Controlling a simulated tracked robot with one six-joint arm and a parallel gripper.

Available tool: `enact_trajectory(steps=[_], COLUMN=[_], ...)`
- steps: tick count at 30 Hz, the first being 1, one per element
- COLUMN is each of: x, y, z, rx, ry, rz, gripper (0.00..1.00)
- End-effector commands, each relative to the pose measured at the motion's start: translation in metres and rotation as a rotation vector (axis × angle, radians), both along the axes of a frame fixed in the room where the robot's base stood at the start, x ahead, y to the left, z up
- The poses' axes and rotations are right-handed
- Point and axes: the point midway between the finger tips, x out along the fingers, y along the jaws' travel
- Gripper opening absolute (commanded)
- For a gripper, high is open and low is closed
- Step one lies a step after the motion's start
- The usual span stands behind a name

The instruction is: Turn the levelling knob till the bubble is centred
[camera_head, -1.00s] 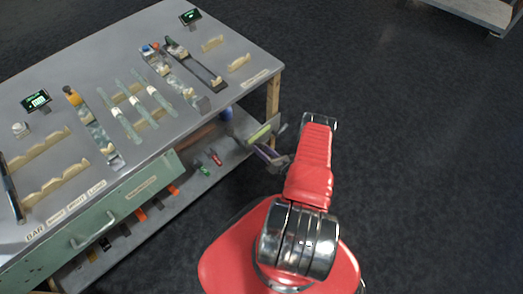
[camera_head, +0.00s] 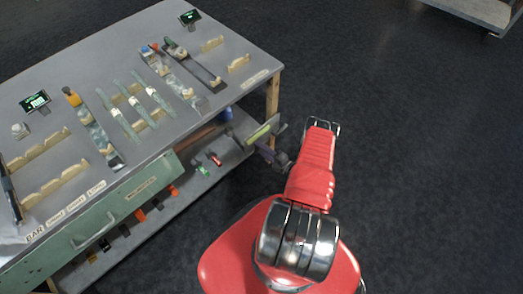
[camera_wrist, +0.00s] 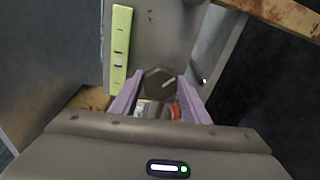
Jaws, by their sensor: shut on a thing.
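The levelling knob (camera_wrist: 160,84) is dark and faceted, with a pale line on its face pointing to the upper right. My gripper (camera_wrist: 160,92) is shut on it, one purple finger on each side. The long yellow-green level (camera_wrist: 121,40) stands left of the knob in the wrist view, with dark marks and a small pale patch (camera_wrist: 118,62) between two marks, perhaps the bubble. I cannot tell whether it is centred. In the head view the level (camera_head: 263,131) is at the bench's near right corner, with my gripper (camera_head: 265,150) just below it.
The grey bench top (camera_head: 150,40) carries glass tubes (camera_head: 130,107), wooden cradles (camera_head: 55,185) and two small displays (camera_head: 35,101). A lower shelf (camera_head: 190,190) holds several tools. A wooden bench leg (camera_head: 272,97) is close to my gripper.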

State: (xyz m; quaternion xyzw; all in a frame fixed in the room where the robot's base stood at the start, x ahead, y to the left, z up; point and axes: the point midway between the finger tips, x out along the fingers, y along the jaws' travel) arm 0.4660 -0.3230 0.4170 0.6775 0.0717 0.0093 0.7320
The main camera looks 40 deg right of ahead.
Motion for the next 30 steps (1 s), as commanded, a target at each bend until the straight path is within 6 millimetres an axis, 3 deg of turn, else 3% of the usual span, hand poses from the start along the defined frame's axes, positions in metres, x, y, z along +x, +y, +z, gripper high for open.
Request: enact_trajectory(steps=[12, 30], x=[-0.0011, -0.0011], y=[-0.0019, -0.0034], z=[-0.0043, -0.0041], rx=[0.283, 0.341], ry=[0.016, 0.017], rz=[-0.007, -0.01], gripper=[0.19, 0.19])
